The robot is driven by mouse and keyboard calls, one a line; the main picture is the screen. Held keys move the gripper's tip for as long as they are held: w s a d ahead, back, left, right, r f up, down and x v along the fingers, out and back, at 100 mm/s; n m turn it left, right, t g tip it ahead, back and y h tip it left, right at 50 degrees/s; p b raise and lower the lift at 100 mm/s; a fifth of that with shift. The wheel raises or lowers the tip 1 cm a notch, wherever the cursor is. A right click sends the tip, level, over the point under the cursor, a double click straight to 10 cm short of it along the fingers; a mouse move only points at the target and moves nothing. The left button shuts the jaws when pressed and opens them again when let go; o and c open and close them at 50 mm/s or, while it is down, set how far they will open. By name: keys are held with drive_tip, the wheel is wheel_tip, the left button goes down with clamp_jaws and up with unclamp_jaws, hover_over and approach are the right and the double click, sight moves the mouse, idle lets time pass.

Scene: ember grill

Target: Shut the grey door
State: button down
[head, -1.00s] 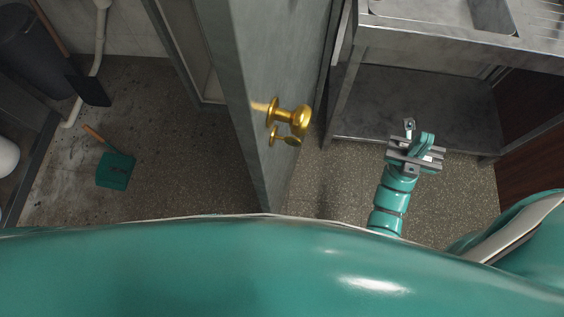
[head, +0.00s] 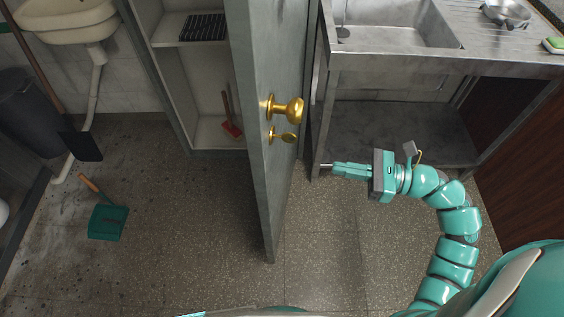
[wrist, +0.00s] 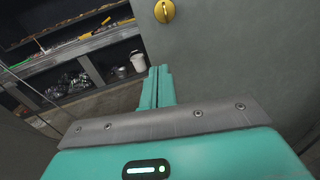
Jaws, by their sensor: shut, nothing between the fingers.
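The grey door (head: 262,190) stands open in the middle of the head view, seen nearly edge-on. Its brass knob (head: 287,108) and a brass turn latch (head: 283,136) are on its right face. My gripper (head: 324,168) is to the right of the door, below knob height, with its fingers together and pointing left at the door face. A gap shows between fingertips and door in the head view. In the wrist view, the shut fingers (wrist: 158,72) point toward the grey door face (wrist: 230,60), with a brass fitting (wrist: 164,11) above; contact cannot be told there.
A steel sink counter (head: 400,60) stands right, with a low shelf. A green dustpan (head: 107,222) lies on the left floor. Speckled floor before the door is clear.

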sight(269, 158)
drive_tip(key=a+p, duration=0.1)
drive_tip(key=a, duration=0.3)
drive_tip(key=w+a+p, duration=0.1)
drive_tip(key=a, duration=0.3)
drive_tip(key=w+a+p, duration=0.1)
drive_tip(key=a, duration=0.4)
drive_tip(key=shift+w+r+p, duration=0.15)
drive_tip(key=shift+r+p, duration=0.05)
drive_tip(key=shift+p, duration=0.2)
drive_tip(key=shift+w+a+f, duration=0.1)
drive_tip(key=shift+a, duration=0.35)
drive_tip(key=shift+a, duration=0.1)
